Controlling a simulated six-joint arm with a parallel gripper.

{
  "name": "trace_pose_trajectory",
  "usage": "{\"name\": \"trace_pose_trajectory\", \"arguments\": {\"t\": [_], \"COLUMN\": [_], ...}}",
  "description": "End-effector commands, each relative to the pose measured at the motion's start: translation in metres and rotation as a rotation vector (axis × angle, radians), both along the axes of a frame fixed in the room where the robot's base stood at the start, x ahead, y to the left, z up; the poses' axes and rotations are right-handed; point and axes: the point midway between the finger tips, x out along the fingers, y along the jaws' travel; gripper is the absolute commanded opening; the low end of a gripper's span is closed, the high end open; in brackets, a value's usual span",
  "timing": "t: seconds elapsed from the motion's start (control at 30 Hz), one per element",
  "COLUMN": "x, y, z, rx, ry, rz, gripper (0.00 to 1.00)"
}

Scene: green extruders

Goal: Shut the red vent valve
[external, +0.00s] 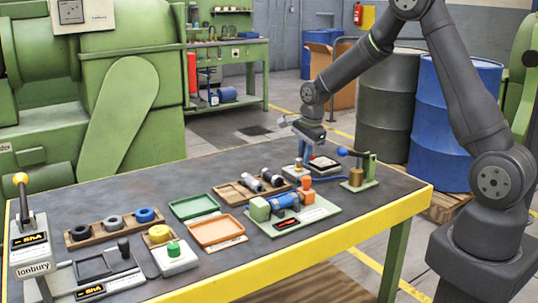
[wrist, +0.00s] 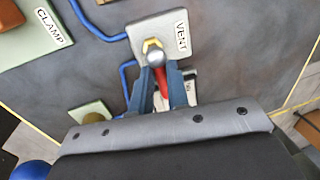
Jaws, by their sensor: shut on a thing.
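The vent valve sits on a pale plate (wrist: 178,22) marked VENT in the wrist view, with a brass hex fitting (wrist: 150,43) and a rounded silver part. Its red handle (wrist: 162,84) extends from the fitting towards my gripper (wrist: 160,78). The blue-grey fingers are shut on the red handle, one on each side, and hide much of it. In the external view my gripper (external: 304,156) is low over the far part of the bench, by the pale valve plate (external: 291,173). The handle's exact angle is hard to tell there.
A dark-faced pale block (external: 323,163) stands close beside the valve. Blue tubing (wrist: 122,75) runs by the plate. The clamp fixture (external: 310,214) and a green stand with a brass part and blue-knobbed lever (external: 360,184) are near. Trays (external: 216,231) lie to the left.

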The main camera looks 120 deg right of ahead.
Motion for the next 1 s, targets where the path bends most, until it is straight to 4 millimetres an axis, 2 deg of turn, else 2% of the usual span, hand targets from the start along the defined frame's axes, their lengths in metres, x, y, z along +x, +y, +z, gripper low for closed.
{"name": "trace_pose_trajectory", "arguments": {"t": [0.57, 0.6, 0.7, 1.0], "x": [0.0003, 0.0003, 0.0003, 0.0003], "y": [0.0005, 0.0005, 0.0005, 0.0006], "z": [0.0003, 0.0003, 0.0002, 0.0013], "rx": [0.000, 0.000, 0.000, 0.000], "ry": [-0.001, 0.000, 0.000, 0.000], "rz": [-0.034, -0.033, -0.033, -0.033], "gripper": [0.00, 0.19, 0.37, 0.37]}}
